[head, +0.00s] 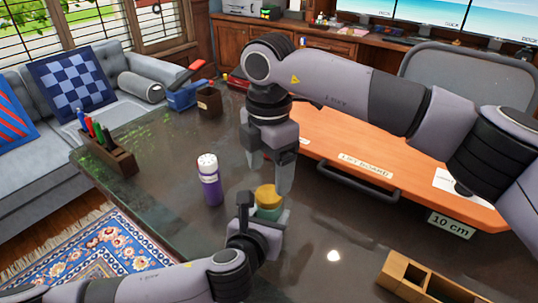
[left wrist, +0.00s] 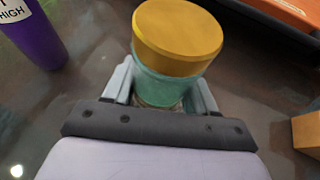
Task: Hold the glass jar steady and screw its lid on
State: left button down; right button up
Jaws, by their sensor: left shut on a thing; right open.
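The glass jar is pale green and stands upright on the dark table; it shows in the head view (head: 268,212) and the left wrist view (left wrist: 160,87). The yellow-gold lid (head: 268,194) sits on top of the jar; the left wrist view also shows the lid (left wrist: 178,38). How tightly it sits I cannot tell. My left gripper (head: 266,222) is shut on the jar's body, one finger on each side, also in the left wrist view (left wrist: 163,92). My right gripper (head: 268,172) points down, open and empty, just above and behind the lid. The left wrist view does not show it.
A purple bottle (head: 209,180) stands left of the jar. An orange lift board (head: 345,150) with a dark handle lies behind right. A wooden divided box (head: 425,280) is at front right, a pen holder (head: 110,150) at far left. Bare table lies between.

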jog(key=n, duration=0.5)
jog(key=shift+r, duration=0.15)
jog(key=n, duration=0.6)
jog(key=shift+r, duration=0.15)
jog(key=n, duration=0.6)
jog(key=shift+r, duration=0.2)
jog(key=n, duration=0.4)
jog(key=shift+r+n, duration=0.15)
jog(key=shift+n, duration=0.25)
jog(key=n, duration=0.4)
jog(key=shift+r+n, duration=0.1)
jog(key=shift+n, duration=0.2)
jog(key=n, duration=0.6)
jog(key=shift+r, duration=0.2)
jog(key=n, duration=0.6)
jog(key=shift+r, duration=0.15)
jog(key=n, duration=0.5)
jog(key=shift+r+n, duration=0.15)
jog(key=shift+n, duration=0.25)
